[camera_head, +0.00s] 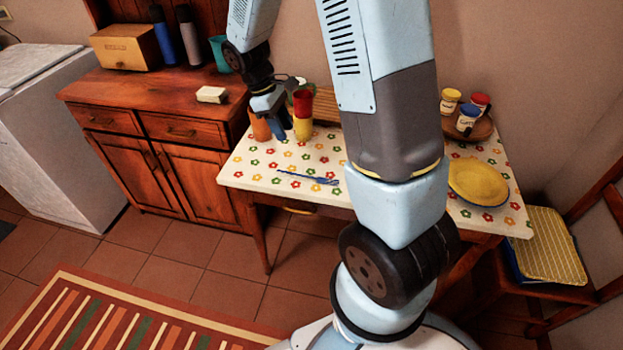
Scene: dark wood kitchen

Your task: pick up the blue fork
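The blue fork (308,178) lies flat on the table with the flower-patterned top (262,172), close to its front edge and left of my arm. Its tines point right. My gripper (283,130) is above the back left part of the table, up and to the left of the fork and apart from it. The fingers are small and dark, so I cannot tell whether they are open or shut. I see nothing clearly held in them.
An orange cup (260,126) and a red and yellow cup stack (303,118) stand near my gripper. A yellow plate (478,182) and a wooden tray (482,130) with jars are at right. A wooden cabinet (165,95) stands left. The tabletop around the fork is clear.

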